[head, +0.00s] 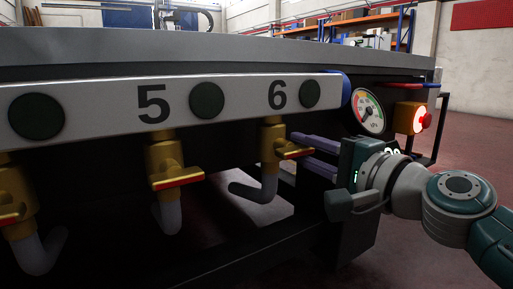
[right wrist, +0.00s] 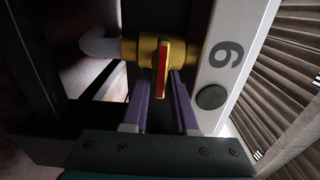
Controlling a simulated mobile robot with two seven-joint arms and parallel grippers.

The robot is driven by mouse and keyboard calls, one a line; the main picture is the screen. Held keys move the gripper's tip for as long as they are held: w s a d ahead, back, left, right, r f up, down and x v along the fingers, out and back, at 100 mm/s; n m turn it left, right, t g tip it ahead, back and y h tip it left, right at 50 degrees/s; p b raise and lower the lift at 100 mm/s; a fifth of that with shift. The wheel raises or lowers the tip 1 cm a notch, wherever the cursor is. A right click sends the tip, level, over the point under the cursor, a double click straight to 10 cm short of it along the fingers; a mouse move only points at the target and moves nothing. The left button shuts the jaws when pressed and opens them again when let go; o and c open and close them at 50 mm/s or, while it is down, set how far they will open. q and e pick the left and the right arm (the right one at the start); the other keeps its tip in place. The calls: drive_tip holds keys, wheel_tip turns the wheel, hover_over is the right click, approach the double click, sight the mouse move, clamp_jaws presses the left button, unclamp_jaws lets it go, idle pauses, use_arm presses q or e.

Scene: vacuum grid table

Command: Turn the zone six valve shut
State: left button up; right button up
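The zone six valve (head: 271,146) is a brass-yellow body under the number 6, with a grey bent pipe (head: 262,189) below it. Its red-edged yellow handle (head: 295,153) sticks out toward my right gripper. My right gripper (head: 298,149) comes in from the right, its two purple fingers apart at the handle. In the right wrist view the handle (right wrist: 162,70) lies between the open fingers (right wrist: 161,82), with a narrow gap showing on each side. It is unclear whether either finger touches it. My left gripper is not in view.
The zone five valve (head: 168,168) and another valve (head: 14,198) stand to the left. A pressure gauge (head: 368,111) and a lit red button on a yellow box (head: 411,118) sit close above my right wrist. The table edge (head: 200,47) runs above the white numbered rail (head: 100,100).

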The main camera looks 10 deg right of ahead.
drive_tip(key=shift+o, duration=1.2)
drive_tip(key=shift+s, duration=0.1)
drive_tip(key=shift+s+d, duration=0.15)
drive_tip(key=shift+s, duration=0.15)
drive_tip(key=p+v, duration=0.1)
drive_tip(key=v, duration=0.8)
drive_tip(key=shift+r, duration=0.15)
